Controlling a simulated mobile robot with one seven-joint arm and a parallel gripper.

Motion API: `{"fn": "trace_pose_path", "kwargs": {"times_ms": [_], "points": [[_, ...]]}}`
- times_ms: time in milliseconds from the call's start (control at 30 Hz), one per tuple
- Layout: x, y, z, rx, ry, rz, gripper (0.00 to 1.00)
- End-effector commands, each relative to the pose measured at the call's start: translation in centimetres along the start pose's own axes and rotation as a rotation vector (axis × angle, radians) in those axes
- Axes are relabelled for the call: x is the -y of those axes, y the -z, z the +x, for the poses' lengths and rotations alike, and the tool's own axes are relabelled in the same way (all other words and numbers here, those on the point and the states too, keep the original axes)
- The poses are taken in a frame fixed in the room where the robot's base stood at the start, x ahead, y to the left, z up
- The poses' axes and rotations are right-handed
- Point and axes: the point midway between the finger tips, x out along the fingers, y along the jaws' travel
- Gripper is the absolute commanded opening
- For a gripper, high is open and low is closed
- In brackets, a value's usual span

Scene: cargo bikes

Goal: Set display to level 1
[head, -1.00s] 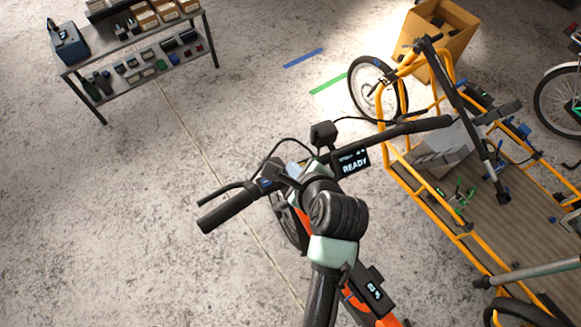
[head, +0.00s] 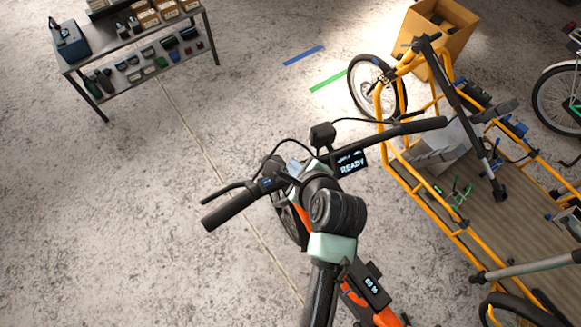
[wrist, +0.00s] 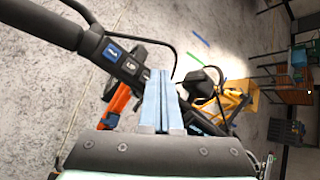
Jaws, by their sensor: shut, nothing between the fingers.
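The display (head: 351,163) on the bike's handlebar is lit and reads READY, with small, unreadable marks above. A keypad (head: 265,184) sits inboard of the left grip (head: 232,208). In the wrist view the keypad shows a blue button (wrist: 112,52) and a dark button marked UP (wrist: 130,67). My gripper (wrist: 158,73) is shut and empty, its pale blue fingers together. The fingertips are just right of the UP button in the wrist view; I cannot tell whether they touch anything. In the head view my wrist partly covers the handlebar's middle.
A second small screen (head: 371,285) on the orange frame reads about 69 %. A yellow cargo bike (head: 396,148) stands close on the right. A metal shelf table (head: 140,45) is at the back left. Open floor lies to the left.

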Motion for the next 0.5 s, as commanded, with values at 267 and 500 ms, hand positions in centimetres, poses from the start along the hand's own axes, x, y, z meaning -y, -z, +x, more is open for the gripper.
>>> {"fn": "trace_pose_path", "kwargs": {"times_ms": [267,500], "points": [[-0.26,0.26,0.37,0.000,-0.001,0.001,0.00],[-0.39,0.40,0.59,0.000,0.000,0.001,0.00]]}}
